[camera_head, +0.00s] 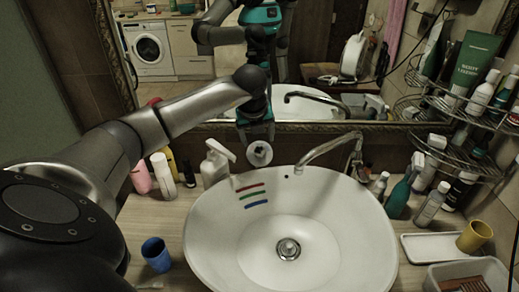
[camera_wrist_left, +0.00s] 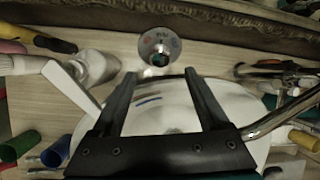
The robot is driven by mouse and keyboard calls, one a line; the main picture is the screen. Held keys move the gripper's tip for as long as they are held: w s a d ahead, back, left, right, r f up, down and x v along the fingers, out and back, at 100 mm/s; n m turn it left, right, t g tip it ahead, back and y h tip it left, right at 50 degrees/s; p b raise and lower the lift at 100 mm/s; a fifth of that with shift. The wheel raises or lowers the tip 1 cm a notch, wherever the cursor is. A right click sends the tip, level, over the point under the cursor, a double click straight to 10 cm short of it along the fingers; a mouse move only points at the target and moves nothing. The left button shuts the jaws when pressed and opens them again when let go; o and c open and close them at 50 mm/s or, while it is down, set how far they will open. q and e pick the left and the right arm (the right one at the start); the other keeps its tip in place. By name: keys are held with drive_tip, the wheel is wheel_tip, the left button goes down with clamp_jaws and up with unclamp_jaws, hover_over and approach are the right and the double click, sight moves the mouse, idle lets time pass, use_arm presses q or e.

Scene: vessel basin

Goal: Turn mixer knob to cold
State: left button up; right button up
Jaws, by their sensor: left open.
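The mixer knob (camera_head: 260,154) is a pale round dial behind the sink's back rim, in front of the mirror. In the left wrist view the knob (camera_wrist_left: 160,47) shows its face, with a red mark on its left, a blue mark on its right and a dark hole near its lower middle. My left gripper (camera_head: 257,137) hangs over the knob in the head view and partly hides it. In the wrist view the fingers of my left gripper (camera_wrist_left: 160,74) are spread and empty, with the knob beyond their tips. My right gripper is not in view.
A metal spout (camera_head: 326,149) reaches over the white sink (camera_head: 210,252) right of the knob. A white pump bottle (camera_head: 215,163) stands close on the left. A blue cup (camera_head: 156,254) stands at the front left. Bottles and a wire rack (camera_head: 410,108) crowd the right.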

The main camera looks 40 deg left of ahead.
sight(260, 151)
use_arm(q)
drive_tip(key=x, duration=0.7)
drive_tip(key=shift+a+f, duration=0.1)
drive_tip(key=shift+f, duration=0.1)
clamp_jaws()
idle(0.5)
